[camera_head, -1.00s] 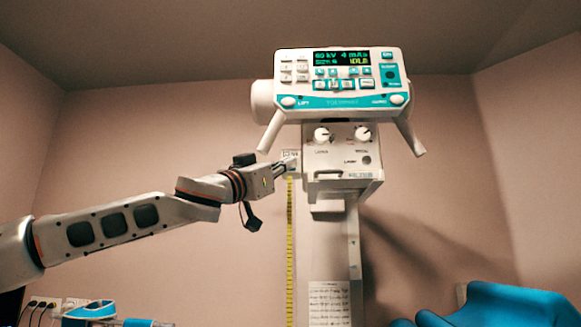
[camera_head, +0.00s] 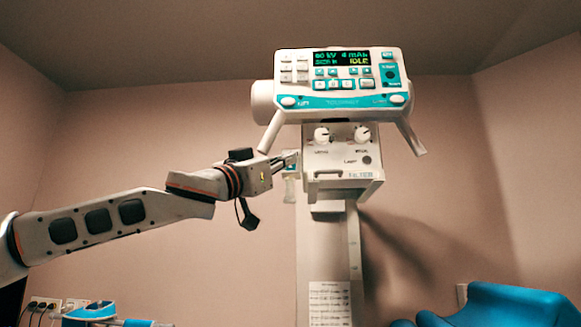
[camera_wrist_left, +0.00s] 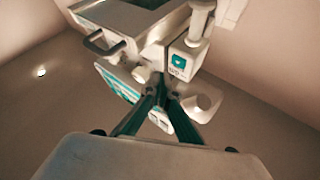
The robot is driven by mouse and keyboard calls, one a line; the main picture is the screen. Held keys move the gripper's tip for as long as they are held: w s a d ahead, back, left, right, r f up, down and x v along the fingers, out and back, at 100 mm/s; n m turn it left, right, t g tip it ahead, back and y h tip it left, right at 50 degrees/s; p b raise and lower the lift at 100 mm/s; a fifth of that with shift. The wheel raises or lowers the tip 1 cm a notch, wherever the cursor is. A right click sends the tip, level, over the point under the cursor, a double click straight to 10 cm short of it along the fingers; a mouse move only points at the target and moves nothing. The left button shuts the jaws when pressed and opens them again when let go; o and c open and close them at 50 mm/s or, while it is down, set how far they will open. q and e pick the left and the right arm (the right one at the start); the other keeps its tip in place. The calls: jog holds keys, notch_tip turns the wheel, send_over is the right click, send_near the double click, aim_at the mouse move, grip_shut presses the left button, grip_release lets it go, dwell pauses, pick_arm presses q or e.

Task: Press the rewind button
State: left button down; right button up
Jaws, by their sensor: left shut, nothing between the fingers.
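A small white tape-measure box (camera_head: 292,168) hangs at the left side of the white tube head, partly hidden by my left gripper. My right gripper is not in view.
Above is the white control panel (camera_head: 340,103) with teal trim, a lit display and two angled handles. Below it, the collimator box (camera_head: 342,172) has two knobs and a front handle. A blue padded chair (camera_head: 510,300) is at lower right.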

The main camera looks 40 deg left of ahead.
pick_arm(q)
jog(key=shift+s+d, duration=0.45)
jog(key=shift+s, duration=0.3)
jog(key=shift+s+d, duration=0.45)
jog(key=shift+s, duration=0.3)
jog(key=shift+r, duration=0.1)
